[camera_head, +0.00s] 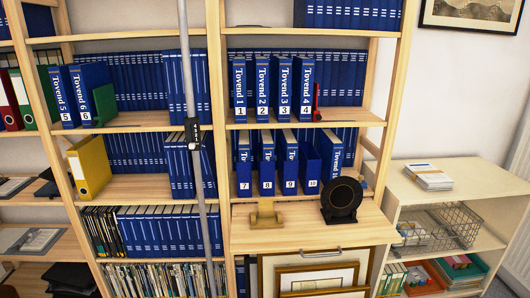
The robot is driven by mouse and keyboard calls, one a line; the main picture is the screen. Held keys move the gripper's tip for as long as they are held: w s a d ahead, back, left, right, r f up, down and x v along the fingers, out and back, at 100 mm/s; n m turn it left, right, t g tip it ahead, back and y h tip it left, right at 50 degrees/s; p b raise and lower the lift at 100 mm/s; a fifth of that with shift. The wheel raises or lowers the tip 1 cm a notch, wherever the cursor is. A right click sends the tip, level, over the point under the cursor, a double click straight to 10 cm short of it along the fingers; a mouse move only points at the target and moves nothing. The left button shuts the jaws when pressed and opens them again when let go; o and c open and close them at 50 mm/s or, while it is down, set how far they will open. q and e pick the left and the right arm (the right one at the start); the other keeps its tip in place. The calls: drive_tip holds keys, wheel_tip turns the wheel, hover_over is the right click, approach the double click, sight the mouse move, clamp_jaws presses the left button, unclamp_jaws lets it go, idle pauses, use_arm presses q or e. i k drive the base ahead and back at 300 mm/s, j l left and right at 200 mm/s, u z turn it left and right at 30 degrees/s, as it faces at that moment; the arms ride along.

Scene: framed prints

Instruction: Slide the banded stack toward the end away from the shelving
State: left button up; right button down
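The stack (428,176) is a low pile of white sheets or cards with a printed top; a band around it is too small to make out. It lies flat on the top of the pale low cabinet (465,180), towards the left and middle of that top, right of the tall wooden shelving (385,110). Bare cabinet top shows around it, with more to its right. Neither of my grippers is in view.
A wire basket (450,225) and folders fill the cabinet's lower shelves. A black disc on a stand (341,198) and a tan object (265,213) sit on the shelving's ledge. A vertical metal pole (187,70) with a black clamp stands before the shelves.

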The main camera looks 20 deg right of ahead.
sight(426, 177)
drive_tip(key=i+l, duration=0.35)
drive_tip(key=i+l+u, duration=0.1)
drive_tip(key=i+l, duration=0.2)
drive_tip(key=l, duration=0.15)
drive_tip(key=i+l, duration=0.1)
drive_tip(key=l, duration=0.35)
drive_tip(key=i+l+u, duration=0.1)
drive_tip(key=l, duration=0.4)
drive_tip(key=l+u, duration=0.15)
drive_tip(key=l, duration=0.7)
drive_tip(key=k, duration=0.05)
